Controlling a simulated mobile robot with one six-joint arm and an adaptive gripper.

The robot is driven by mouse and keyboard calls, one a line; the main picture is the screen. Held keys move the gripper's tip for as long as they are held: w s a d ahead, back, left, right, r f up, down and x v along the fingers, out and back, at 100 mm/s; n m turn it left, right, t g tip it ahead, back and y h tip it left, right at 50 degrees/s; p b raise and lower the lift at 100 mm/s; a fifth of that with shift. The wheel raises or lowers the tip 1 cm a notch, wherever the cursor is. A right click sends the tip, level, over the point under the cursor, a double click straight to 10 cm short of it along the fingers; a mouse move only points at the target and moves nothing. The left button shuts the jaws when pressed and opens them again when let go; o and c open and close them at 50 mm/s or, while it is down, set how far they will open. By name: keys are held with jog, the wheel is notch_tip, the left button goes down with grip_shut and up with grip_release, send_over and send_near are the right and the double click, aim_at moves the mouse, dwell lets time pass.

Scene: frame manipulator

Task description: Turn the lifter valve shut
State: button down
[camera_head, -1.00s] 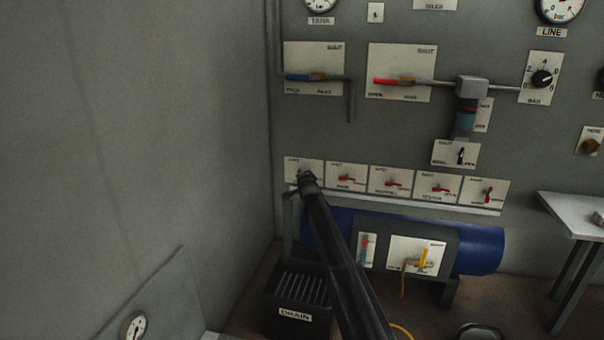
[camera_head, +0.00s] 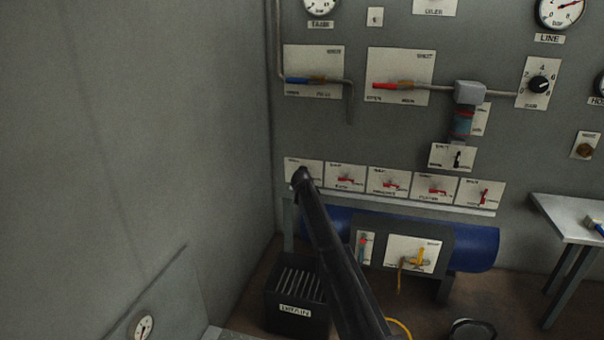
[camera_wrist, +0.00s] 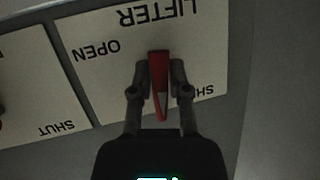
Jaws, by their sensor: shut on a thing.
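The lifter valve has a red lever handle (camera_wrist: 159,70) on a white plate (camera_wrist: 212,58) marked LIFTER, OPEN and SHUT. The lettering is upside down in the wrist view. My gripper (camera_wrist: 161,84) is shut on the handle, with one finger on each side. The handle's tip points down in that view, between the OPEN and SHUT marks; the SHUT mark is partly covered by a finger. In the head view the lifter plate (camera_head: 292,166) is leftmost in the lower row. My gripper (camera_head: 303,176) covers its handle there.
Several similar plates with red levers (camera_head: 388,183) continue rightward along the row. A blue tank (camera_head: 472,247) and a dark drain bin (camera_head: 297,290) are below. The grey side wall (camera_head: 150,150) is close on the left.

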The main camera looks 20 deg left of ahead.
jog(key=shift+a+n+h, duration=0.1)
jog(key=shift+n+h, duration=0.2)
jog(key=shift+n, duration=0.2)
jog(key=c, duration=0.6)
grip_release()
jog(key=shift+f, duration=0.1)
